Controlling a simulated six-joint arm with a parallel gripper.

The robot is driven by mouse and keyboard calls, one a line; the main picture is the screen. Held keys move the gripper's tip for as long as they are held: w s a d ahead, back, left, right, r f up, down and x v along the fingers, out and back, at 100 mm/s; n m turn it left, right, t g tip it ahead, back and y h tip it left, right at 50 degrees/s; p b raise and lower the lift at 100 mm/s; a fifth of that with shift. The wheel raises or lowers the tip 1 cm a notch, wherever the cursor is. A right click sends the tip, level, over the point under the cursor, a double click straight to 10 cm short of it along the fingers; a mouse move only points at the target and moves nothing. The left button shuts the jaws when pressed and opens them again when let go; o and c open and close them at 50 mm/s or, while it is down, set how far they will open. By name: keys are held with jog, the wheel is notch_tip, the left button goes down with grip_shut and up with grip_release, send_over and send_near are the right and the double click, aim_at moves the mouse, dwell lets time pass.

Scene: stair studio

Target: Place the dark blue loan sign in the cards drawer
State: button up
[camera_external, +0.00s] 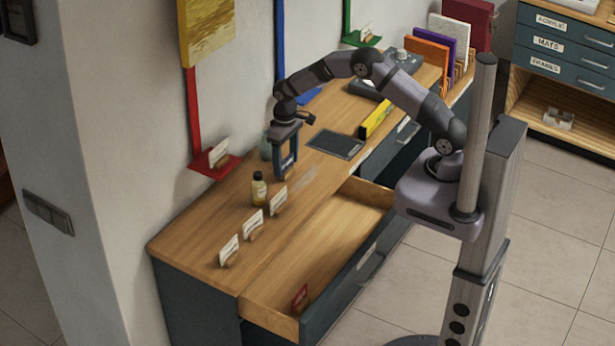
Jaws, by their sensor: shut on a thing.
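My gripper (286,167) points down above the back of the wooden desk top, behind the row of white cards. It is shut on a small dark blue thing (288,159), which looks like the loan sign; any writing on it is too small to read. An open drawer (335,238) juts out from the front of the desk, to the right of and below the gripper. Its front carries a small pale label that I cannot read. A small red sign (300,297) stands inside the drawer at its near end. The rest of the drawer floor looks bare.
White cards on stands (253,224) line the desk between gripper and drawer. A small bottle (259,188) stands left of the gripper. A dark flat pad (335,144) and a yellow box (376,118) lie to the right. A red wall shelf (215,168) juts out at left.

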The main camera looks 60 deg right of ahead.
notch_tip(320, 180, up, 11)
jog(key=shift+f+b, duration=0.2)
jog(key=shift+b, duration=0.95)
jog(key=s+a+r+b, duration=0.2)
jog(key=s+a+r, duration=0.3)
jog(key=s+a, duration=0.2)
jog(key=s+a+f+b, duration=0.1)
jog(key=s+a+b, duration=0.15)
jog(key=s, duration=0.65)
jog(key=s+a+b, duration=0.2)
jog(key=s+a, duration=0.1)
jog(key=s, duration=0.6)
jog(key=shift+s+d+f, duration=0.15)
jog(key=shift+f, duration=7.4)
jog(key=shift+s+d+f, duration=0.1)
jog(key=shift+f, duration=7.45)
